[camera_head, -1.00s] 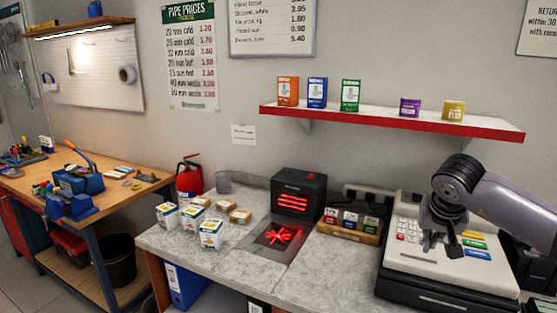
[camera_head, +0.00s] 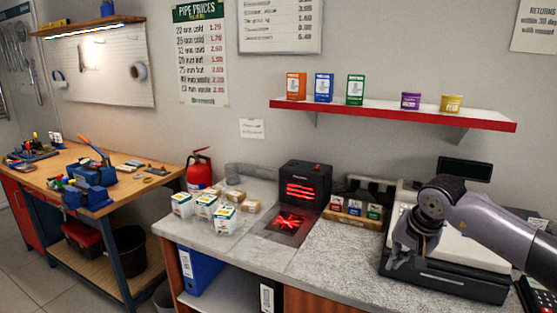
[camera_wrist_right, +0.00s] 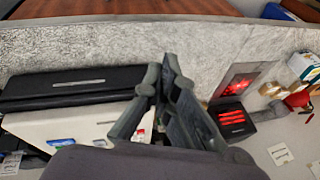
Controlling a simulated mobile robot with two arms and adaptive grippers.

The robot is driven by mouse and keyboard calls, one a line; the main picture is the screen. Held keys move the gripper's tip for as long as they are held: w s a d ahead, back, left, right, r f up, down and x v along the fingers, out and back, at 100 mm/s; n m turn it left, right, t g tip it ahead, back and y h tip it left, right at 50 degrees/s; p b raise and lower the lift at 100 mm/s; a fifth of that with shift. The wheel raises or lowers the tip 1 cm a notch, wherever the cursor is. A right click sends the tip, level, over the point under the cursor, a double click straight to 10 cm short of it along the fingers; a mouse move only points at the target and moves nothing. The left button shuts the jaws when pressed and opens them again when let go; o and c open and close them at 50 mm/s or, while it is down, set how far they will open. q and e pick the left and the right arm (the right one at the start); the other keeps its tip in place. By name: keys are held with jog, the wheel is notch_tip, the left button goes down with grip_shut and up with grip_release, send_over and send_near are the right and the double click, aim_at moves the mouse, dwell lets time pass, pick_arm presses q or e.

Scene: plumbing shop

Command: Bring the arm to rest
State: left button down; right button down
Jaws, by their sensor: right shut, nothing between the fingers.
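My right arm (camera_head: 500,225) comes in from the right edge in the head view. The cash register (camera_wrist_right: 70,120) shows left of the fingers there. My left gripper is not in view.
A red-edged shelf (camera_head: 390,113) is above. A workbench (camera_head: 130,190) stands at left. The counter front (camera_head: 340,260) is clear.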

jog(key=a+f+m+y, duration=1.1)
jog(key=a+f+m, duration=0.3)
jog(key=a, duration=0.4)
jog(key=s+d+f+m+t+h+b, duration=0.1)
jog(key=d+f+m+t, duration=0.25)
jog(key=f+m, duration=0.7)
jog(key=d+f+m+t+h, duration=0.2)
jog(key=f+m+t, duration=0.2)
jog(key=f+m, duration=0.65)
jog(key=s+d+f+m+g+h, duration=0.2)
jog(key=s+d+f+m+h, duration=0.15)
jog(key=s+f+m, duration=0.65)
jog(key=s+d+f+m+g+h, duration=0.1)
jog(key=s+d+f+m+h, duration=0.2)
jog(key=s+d+f+m, duration=0.55)
jog(key=s+a+f+m+g, duration=0.1)
jog(key=s+f+m+g, duration=0.1)
jog(key=s, duration=1)
jog(key=s+a+f+m+g+h, duration=0.1)
jog(key=s+f+m+g, duration=0.2)
jog(key=s+f, duration=0.4)
jog(key=s+a+f+m+g+h, duration=0.1)
jog(key=s+f+m, duration=0.3)
jog(key=s, duration=1.2)
jog(key=shift+s+a+f+g+b, duration=0.2)
jog(key=shift+s+f+g+b, duration=0.15)
jog(key=shift+f+g, duration=0.4)
jog(key=shift+r, duration=0.1)
